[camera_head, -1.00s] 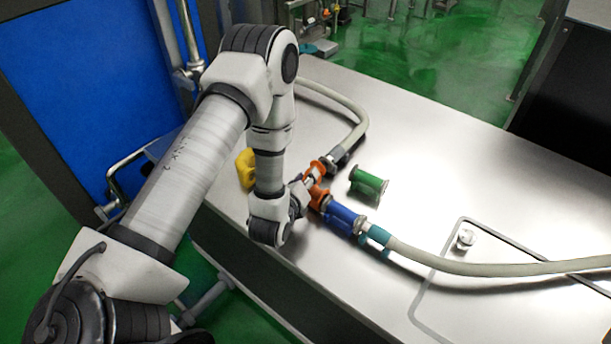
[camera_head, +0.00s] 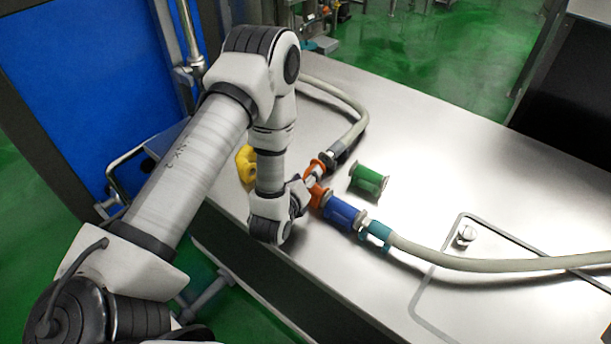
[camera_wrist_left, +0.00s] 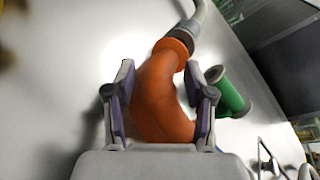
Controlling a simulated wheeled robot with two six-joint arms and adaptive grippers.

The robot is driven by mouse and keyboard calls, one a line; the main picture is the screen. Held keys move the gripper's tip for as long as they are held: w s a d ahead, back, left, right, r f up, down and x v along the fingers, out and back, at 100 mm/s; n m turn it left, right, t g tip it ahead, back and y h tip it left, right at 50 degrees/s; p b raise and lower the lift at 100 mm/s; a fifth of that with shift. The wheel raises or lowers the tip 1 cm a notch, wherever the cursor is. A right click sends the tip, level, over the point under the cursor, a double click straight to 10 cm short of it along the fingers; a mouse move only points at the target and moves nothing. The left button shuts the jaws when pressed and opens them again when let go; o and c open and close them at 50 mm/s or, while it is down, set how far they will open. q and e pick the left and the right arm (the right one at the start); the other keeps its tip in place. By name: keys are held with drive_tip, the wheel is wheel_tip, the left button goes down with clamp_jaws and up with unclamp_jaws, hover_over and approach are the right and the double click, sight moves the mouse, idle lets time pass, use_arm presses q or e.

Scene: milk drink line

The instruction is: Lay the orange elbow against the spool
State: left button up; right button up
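The orange elbow (camera_head: 317,194) lies above the steel table top, and my left gripper (camera_head: 309,186) is around its middle. A green spool (camera_head: 368,180) lies apart to the right. My right gripper is not in view.
A teal fitting (camera_head: 377,232) joins the blue spool's other end to a pale hose (camera_head: 470,268) running right. Another hose (camera_head: 350,105) curves behind the elbow. A yellow part (camera_head: 246,165) lies left, partly behind my arm.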

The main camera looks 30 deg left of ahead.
use_arm(q)
drive_tip(key=v, duration=0.7)
drive_tip(key=shift+s+d+r, duration=0.1)
drive_tip(key=shift+s, duration=0.2)
idle(0.3)
